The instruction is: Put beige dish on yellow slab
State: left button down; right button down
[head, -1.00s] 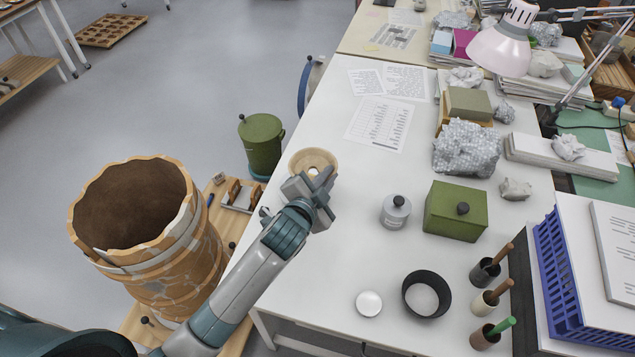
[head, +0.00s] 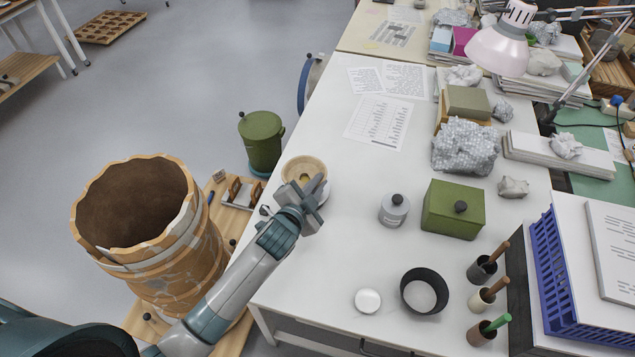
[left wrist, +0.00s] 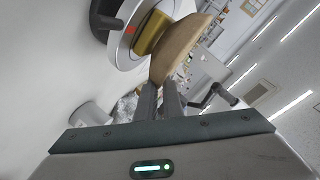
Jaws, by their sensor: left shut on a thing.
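The beige dish (head: 296,167) is at the left edge of the white table in the head view. It shows from the side as a tan bowl (left wrist: 183,45) in the left wrist view. My left gripper (head: 318,187) is shut on the dish's rim, and its fingers (left wrist: 160,98) meet the dish's near edge. The yellow slab (left wrist: 151,33) shows in the left wrist view on a round white base with a red mark, close below the dish. I cannot tell whether the dish touches it. The dish and gripper mostly hide that spot in the head view. My right gripper is out of view.
A grey lidded jar (head: 394,210) and a green box (head: 453,209) stand to the right of the gripper. A large sherd vessel (head: 150,235) stands left of the table. Printed sheets (head: 379,121) lie farther back.

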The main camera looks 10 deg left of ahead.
pick_arm(q)
jog(key=shift+f, duration=0.2)
jog(key=c, duration=1.9)
grip_release()
jog(key=b+v, duration=0.2)
jog(key=v, duration=1)
